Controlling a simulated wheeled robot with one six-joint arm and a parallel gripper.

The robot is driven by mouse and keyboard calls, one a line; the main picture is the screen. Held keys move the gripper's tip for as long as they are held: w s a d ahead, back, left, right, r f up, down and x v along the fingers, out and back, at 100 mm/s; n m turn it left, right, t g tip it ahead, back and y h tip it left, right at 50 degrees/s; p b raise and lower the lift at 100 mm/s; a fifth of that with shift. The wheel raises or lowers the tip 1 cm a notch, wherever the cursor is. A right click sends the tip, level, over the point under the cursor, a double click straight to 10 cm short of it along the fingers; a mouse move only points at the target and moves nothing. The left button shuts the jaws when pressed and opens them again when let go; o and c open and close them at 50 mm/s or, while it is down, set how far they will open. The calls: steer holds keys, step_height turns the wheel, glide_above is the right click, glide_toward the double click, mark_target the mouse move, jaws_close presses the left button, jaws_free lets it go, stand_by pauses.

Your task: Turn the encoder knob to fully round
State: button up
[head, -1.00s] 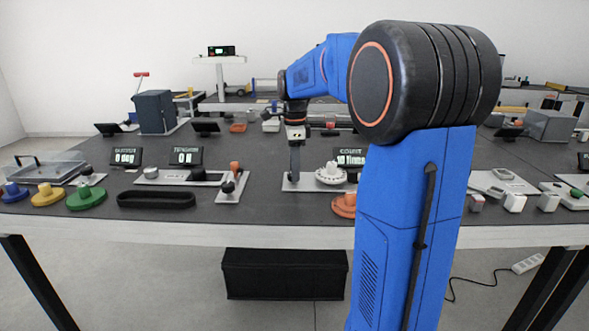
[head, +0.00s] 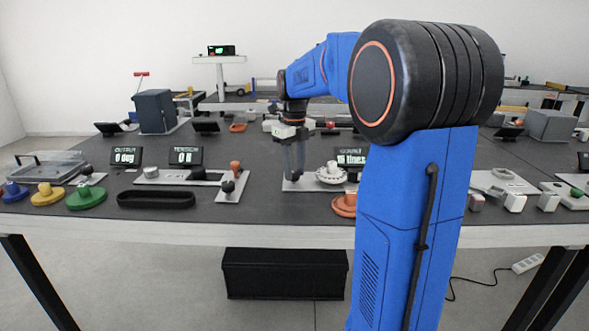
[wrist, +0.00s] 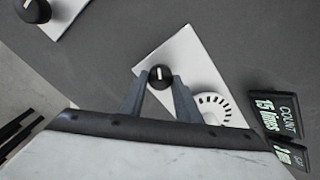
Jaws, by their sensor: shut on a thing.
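The encoder knob (wrist: 161,71) is a small round black knob with a white pointer line, on a white base plate (wrist: 165,48) in the wrist view. My gripper (wrist: 159,82) has one finger on each side of the knob and is shut on it. A white notched dial (wrist: 214,108) sits on the same plate, just right of my right finger. The count display (wrist: 272,116) appears to read 15 times.
An orange round piece (head: 344,206) stands in front of the plate. A second display (wrist: 290,155) is beside the count display. A black knob (wrist: 33,10) on another plate is at the wrist view's upper left.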

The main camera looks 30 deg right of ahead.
mark_target(295, 173)
steer(key=shift+r+m, duration=0.1)
steer(key=shift+m, duration=1.8)
steer(key=o, duration=1.1)
steer(key=shift+c, duration=0.2)
step_height(295, 173, up, 17)
steer(key=shift+r, duration=0.15)
